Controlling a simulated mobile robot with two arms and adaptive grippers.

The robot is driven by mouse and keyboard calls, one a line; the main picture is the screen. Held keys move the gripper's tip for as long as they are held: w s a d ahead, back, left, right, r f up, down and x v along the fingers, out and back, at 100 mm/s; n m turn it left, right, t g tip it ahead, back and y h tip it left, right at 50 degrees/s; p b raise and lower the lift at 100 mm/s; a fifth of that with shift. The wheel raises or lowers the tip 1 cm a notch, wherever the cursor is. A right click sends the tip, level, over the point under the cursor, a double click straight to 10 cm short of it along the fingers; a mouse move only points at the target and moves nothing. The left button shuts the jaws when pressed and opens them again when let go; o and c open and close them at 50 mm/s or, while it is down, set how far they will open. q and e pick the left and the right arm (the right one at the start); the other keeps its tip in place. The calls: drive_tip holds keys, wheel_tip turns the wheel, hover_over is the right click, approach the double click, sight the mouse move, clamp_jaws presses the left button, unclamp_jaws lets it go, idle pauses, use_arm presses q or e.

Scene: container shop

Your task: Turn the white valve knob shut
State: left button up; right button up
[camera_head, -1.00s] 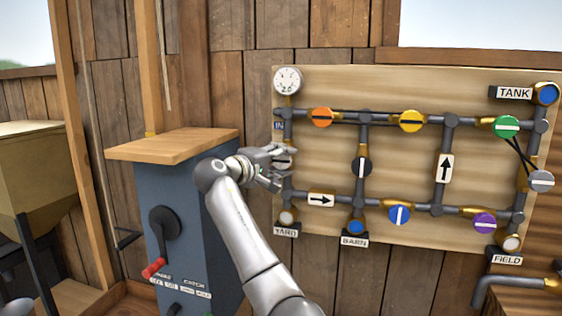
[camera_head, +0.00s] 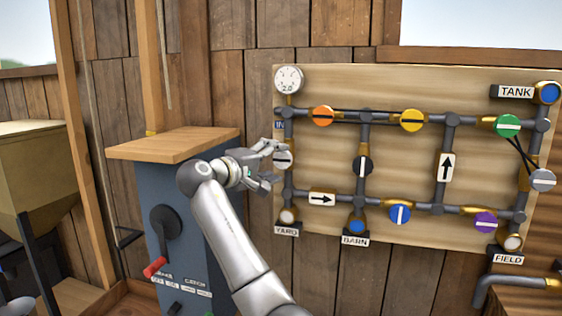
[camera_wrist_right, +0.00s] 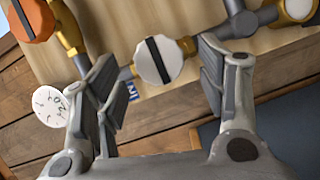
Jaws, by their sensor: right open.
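The white valve knob (camera_head: 283,159) is on the left vertical pipe of the board, between the gauge and the YARD outlet. Its dark bar looks about level, across the vertical pipe. My right gripper (camera_head: 272,166) is open just left of the knob, and a finger partly overlaps it in the head view. In the right wrist view the knob (camera_wrist_right: 157,63) shows whole, with a black bar across it, between the open fingers of the right gripper (camera_wrist_right: 156,72). No finger visibly grips it. My left gripper is not in view.
An orange knob (camera_head: 322,117) and a black knob (camera_head: 362,166) are nearby on the pipes. The gauge (camera_head: 288,79) is above the white knob. A blue cabinet (camera_head: 165,230) with a wooden top (camera_head: 172,145) stands left of the board, behind my right arm.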

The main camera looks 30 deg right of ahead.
drive_tip(key=v, duration=0.8)
drive_tip(key=shift+a, duration=0.15)
drive_tip(key=shift+s+f, duration=0.1)
